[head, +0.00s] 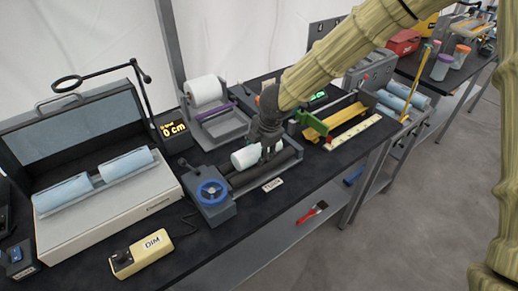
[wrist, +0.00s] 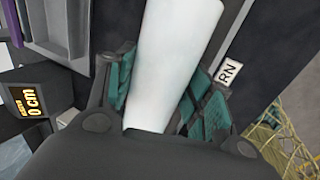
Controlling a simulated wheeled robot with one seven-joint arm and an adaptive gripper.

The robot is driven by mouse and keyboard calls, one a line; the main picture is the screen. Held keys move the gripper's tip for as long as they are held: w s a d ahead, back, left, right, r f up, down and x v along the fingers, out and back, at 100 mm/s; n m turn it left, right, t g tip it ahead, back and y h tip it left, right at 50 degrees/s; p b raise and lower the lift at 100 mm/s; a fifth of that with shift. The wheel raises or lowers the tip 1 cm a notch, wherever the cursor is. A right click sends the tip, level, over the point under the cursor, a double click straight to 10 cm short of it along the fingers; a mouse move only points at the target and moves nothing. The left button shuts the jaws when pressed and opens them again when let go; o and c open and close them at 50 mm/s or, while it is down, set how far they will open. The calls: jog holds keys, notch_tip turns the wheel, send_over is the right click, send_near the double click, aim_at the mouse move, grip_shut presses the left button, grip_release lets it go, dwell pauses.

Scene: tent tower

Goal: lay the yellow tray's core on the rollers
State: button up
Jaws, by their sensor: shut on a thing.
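My gripper (head: 268,146) is shut on a white cylindrical core (head: 245,158). In the wrist view the core (wrist: 172,65) runs lengthwise between the two teal-padded fingers (wrist: 168,95). In the head view the core lies along the dark rollers (head: 270,170) of the blue-wheeled stand, at or just above them. I cannot tell whether it touches them, as the gripper hides part of the contact. A yellow trough-like piece (head: 345,121), which may be the yellow tray, lies to the right with no core visible in it.
The blue handwheel (head: 212,193) stands at the rollers' left end. A white roll (head: 205,90) sits on a holder behind. A light box with two pale blue cores (head: 95,180) is at left. A 0 cm display (head: 173,129) stands between. A yellow DIM box (head: 141,254) lies in front.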

jog(key=shift+f, duration=0.1)
jog(key=o, duration=1.4)
jog(key=v, duration=1.2)
